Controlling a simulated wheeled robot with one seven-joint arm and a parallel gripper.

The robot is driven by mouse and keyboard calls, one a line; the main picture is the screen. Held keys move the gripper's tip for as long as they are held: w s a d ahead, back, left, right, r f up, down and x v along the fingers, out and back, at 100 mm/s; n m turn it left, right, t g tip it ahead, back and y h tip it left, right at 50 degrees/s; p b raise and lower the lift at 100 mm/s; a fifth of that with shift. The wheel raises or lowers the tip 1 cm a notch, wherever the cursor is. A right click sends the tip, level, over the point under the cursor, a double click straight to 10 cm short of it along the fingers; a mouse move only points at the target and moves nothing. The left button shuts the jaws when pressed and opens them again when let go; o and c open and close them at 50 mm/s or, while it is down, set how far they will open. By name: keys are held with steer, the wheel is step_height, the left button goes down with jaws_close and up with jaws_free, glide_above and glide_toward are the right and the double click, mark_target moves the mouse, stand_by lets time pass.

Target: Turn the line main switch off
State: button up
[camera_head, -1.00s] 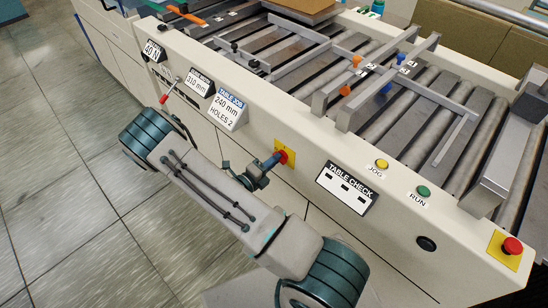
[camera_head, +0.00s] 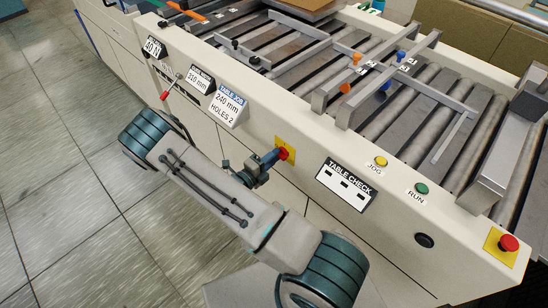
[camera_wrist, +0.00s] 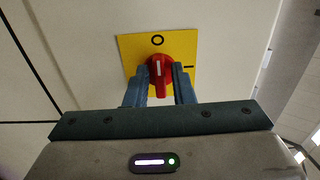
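The line main switch is a red rotary knob (camera_wrist: 159,72) on a yellow plate (camera_wrist: 128,48). In the wrist view the plate has an O mark above the knob and a bar mark to its right. The white line on the knob points up towards the O. My gripper (camera_wrist: 160,80) has one finger on each side of the knob, very close to it. I cannot tell whether both fingers press on it. In the head view my gripper (camera_head: 268,164) reaches the red knob (camera_head: 283,153) on the front panel; the fingertips are small there.
On the same panel are a TABLE CHECK label (camera_head: 347,185), a yellow JOG button (camera_head: 381,161), a green RUN button (camera_head: 421,188) and a red emergency stop (camera_head: 508,243). A red-tipped lever (camera_head: 165,95) sticks out at left. Open tiled floor (camera_head: 60,200) lies left.

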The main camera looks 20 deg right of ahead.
steer(key=shift+o, duration=0.6)
steer(key=shift+s, duration=0.1)
steer(key=b+v, duration=0.2)
steer(key=v, duration=1.1)
steer(key=shift+a, duration=0.35)
